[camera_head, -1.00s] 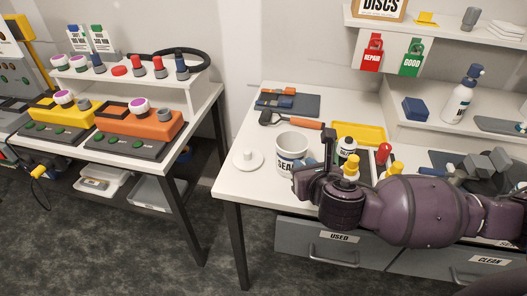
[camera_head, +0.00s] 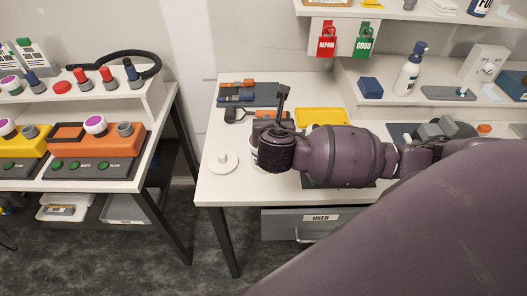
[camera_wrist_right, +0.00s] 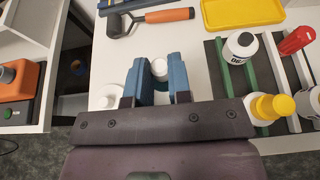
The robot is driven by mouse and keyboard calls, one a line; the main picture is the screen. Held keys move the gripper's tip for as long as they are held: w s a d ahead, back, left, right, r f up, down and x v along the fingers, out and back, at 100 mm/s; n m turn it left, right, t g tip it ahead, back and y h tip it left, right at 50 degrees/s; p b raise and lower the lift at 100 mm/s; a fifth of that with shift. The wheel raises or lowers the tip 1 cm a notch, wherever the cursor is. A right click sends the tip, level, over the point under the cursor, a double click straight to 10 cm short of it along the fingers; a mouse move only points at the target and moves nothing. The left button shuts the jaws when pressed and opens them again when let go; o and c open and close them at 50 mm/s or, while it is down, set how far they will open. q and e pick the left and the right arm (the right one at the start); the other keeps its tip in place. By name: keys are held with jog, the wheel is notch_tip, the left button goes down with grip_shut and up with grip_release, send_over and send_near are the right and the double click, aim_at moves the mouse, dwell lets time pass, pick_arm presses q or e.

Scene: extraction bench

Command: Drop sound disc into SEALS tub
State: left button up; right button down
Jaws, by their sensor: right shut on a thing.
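My right gripper (camera_wrist_right: 160,75) shows in the right wrist view with two blue fingers shut on a small white round piece (camera_wrist_right: 160,68), likely the disc. In the head view its fingers are mostly hidden by my wrist, which is over the SEALS tub. Only a white sliver of the tub (camera_head: 254,158) shows beside the wrist; its label and inside are hidden. A white round lid with a knob (camera_head: 223,161) lies on the bench left of the tub, and also shows in the right wrist view (camera_wrist_right: 106,99). My left gripper is not in view.
An orange-handled tool (camera_wrist_right: 168,15) and a yellow tray (camera_wrist_right: 243,12) lie behind the gripper.

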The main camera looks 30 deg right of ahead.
jog(key=shift+f, duration=1.8)
jog(key=c, duration=1)
grip_release()
jog(key=shift+o, duration=0.2)
jog(key=shift+a, duration=0.1)
jog(key=v, duration=1)
jog(key=shift+s+r, duration=0.2)
jog(key=shift+s, duration=0.15)
jog(key=shift+a, duration=0.1)
